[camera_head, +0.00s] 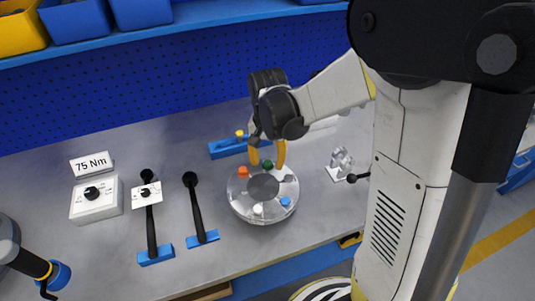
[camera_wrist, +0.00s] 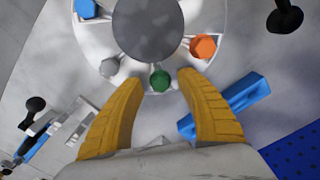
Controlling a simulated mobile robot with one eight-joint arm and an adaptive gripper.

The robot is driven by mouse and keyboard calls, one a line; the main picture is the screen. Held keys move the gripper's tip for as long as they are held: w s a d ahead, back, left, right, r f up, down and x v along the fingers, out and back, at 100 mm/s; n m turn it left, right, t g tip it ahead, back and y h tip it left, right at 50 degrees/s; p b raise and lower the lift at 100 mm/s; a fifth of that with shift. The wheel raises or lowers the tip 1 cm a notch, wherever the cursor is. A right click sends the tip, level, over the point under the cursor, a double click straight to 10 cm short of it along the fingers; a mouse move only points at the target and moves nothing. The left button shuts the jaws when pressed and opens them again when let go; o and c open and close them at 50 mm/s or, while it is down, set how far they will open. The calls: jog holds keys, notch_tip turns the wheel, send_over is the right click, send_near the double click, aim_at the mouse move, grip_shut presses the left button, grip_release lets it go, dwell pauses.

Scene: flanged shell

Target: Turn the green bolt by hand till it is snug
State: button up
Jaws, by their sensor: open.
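The green bolt (camera_head: 267,164) sits at the back of the round flanged shell (camera_head: 240,205) on the grey bench. In the wrist view the green bolt (camera_wrist: 159,80) shows between and just beyond the tips of my gripper (camera_wrist: 162,78). My gripper's two yellow fingers (camera_head: 267,157) are open, one on each side of the bolt in the picture. I cannot tell whether either finger touches it. An orange bolt (camera_head: 243,172), a blue bolt (camera_head: 285,201) and a grey bolt (camera_head: 258,209) also sit on the flange. The bolt's lower part is hidden.
Two black-handled tools stand in blue holders (camera_head: 155,256) left of the shell. A box with a dial (camera_head: 97,200) and a "75 Nm" sign (camera_head: 91,164) stand further left. A blue block (camera_head: 228,148) lies behind the shell, and a small metal fixture (camera_head: 341,162) stands to its right.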

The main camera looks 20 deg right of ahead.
aim_at(267, 164)
notch_tip(267, 164, up, 12)
jog(key=shift+f, duration=0.15)
dwell(0.5)
jog(key=s+r+n+t, duration=0.2)
jog(key=s+n+t, duration=0.4)
jog(key=s, duration=0.6)
jog(key=shift+s+d+r+t, duration=0.25)
jog(key=shift+s+r+t, duration=0.1)
jog(key=shift+t, duration=0.25)
